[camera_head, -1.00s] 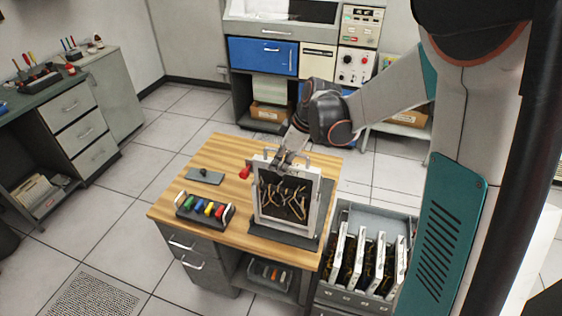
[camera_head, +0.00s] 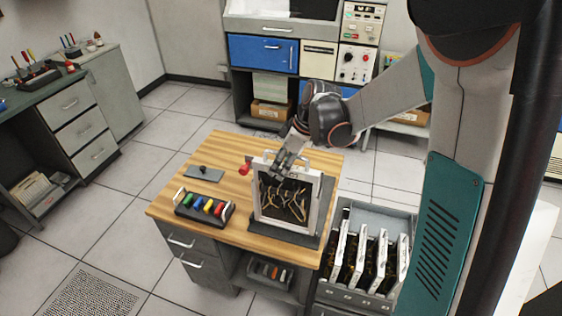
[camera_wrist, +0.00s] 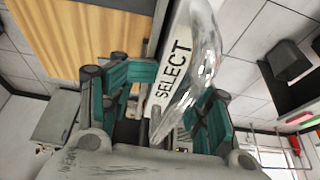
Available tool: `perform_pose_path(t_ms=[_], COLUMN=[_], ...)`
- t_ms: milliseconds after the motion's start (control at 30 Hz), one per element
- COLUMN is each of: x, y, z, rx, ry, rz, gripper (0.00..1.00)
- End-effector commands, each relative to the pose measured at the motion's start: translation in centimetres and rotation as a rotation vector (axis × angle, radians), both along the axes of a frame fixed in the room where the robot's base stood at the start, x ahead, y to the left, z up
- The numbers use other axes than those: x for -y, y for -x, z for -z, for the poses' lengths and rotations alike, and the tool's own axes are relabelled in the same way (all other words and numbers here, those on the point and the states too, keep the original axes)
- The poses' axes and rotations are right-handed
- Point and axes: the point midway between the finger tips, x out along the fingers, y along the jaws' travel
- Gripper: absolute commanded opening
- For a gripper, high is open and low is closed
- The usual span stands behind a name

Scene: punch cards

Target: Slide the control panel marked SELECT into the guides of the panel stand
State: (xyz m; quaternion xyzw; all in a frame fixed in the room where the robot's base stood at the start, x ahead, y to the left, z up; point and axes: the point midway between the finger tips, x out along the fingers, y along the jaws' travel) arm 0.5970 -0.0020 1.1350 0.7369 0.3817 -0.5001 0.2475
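The panel marked SELECT (camera_head: 313,207) is a pale frame with a dark, wired face. It stands upright at the panel stand (camera_head: 300,238) on the wooden bench; how deep it sits in the guides cannot be made out. In the wrist view the SELECT edge (camera_wrist: 174,68) and its shiny metal handle (camera_wrist: 207,62) run between the fingers. My gripper (camera_head: 284,172) is at the panel's top edge. In the wrist view my gripper (camera_wrist: 165,110) has its teal fingers apart, one each side of the handle, with gaps visible. Fingertip contact is partly hidden.
A red knob (camera_head: 245,169) is left of the panel. A tray of coloured plugs (camera_head: 204,207) and a small dark plate (camera_head: 204,173) lie further left on the bench. A grey crate (camera_head: 380,212) with several similar panels stands right of the bench.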

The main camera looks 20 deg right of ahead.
Motion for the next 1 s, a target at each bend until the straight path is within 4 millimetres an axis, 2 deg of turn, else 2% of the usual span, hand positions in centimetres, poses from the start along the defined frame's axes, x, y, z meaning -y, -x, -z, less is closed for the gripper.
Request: perform_pose_path(t_ms=[667,867,1000], x=[0.0,0.8,1.7], y=[0.0,0.6,1.2], z=[-0.5,-2.7,-5.4], rx=[0.003,0.004,0.003], ry=[-0.001,-0.002,-0.002], rz=[-0.001,0.0,0.0], gripper=[0.43,0.43,0.43])
